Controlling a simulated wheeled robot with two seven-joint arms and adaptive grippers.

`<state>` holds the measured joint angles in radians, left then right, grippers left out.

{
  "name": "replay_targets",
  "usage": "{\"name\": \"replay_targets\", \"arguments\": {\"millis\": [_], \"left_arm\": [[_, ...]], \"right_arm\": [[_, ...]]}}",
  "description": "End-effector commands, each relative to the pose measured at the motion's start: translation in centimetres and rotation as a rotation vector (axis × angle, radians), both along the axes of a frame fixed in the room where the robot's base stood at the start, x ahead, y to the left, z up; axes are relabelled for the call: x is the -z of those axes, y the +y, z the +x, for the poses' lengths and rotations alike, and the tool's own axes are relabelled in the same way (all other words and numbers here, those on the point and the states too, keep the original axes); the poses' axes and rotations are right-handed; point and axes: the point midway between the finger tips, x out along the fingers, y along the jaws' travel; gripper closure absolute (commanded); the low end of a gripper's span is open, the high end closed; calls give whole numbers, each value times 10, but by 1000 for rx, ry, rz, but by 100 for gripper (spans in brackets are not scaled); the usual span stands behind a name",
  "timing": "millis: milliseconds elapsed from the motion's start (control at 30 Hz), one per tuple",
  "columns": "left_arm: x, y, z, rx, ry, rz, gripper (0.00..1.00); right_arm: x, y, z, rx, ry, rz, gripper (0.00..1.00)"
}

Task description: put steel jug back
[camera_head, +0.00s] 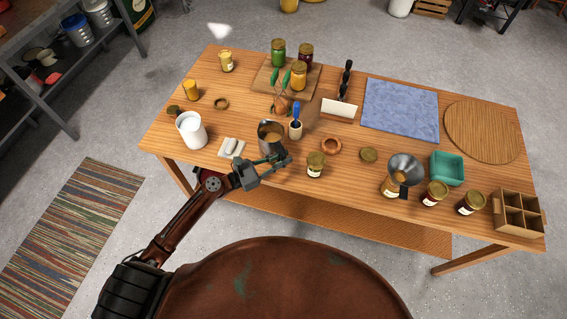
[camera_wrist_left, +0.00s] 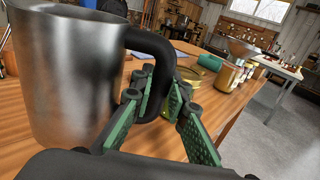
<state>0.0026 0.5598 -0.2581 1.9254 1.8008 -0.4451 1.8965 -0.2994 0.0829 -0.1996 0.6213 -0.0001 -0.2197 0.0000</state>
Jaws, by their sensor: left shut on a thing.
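The steel jug (camera_head: 269,133) is near the table's front edge, left of the middle, and looks upright. In the left wrist view the jug (camera_wrist_left: 65,75) fills the left side, with its black handle pointing to my gripper. My left gripper (camera_head: 283,158) is shut on that handle; its green finger pads (camera_wrist_left: 160,110) lie on either side of the handle. The head view shows something orange-brown inside the jug. Whether the jug's base touches the table is hard to tell. My right gripper is not in view.
A funnel jar (camera_head: 400,175) stands farther right.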

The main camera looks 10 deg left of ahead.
Motion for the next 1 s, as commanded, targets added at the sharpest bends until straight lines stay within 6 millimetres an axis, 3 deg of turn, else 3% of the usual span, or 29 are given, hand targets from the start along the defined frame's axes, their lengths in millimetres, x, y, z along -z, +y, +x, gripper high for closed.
{"name": "replay_targets", "arguments": {"millis": [200, 667, 700, 933, 1000], "left_arm": [[29, -2, 2, 0, -1, -3, 100], [35, -2, 2, 0, -4, -1, 100], [37, -2, 1, 0, 2, -1, 84], [36, -2, 1, 0, 1, -1, 69], [36, -2, 1, 0, 1, -1, 68]], "right_arm": [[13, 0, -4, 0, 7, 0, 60], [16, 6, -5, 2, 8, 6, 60], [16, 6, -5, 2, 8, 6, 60], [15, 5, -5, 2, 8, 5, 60], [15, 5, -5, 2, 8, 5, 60]]}}
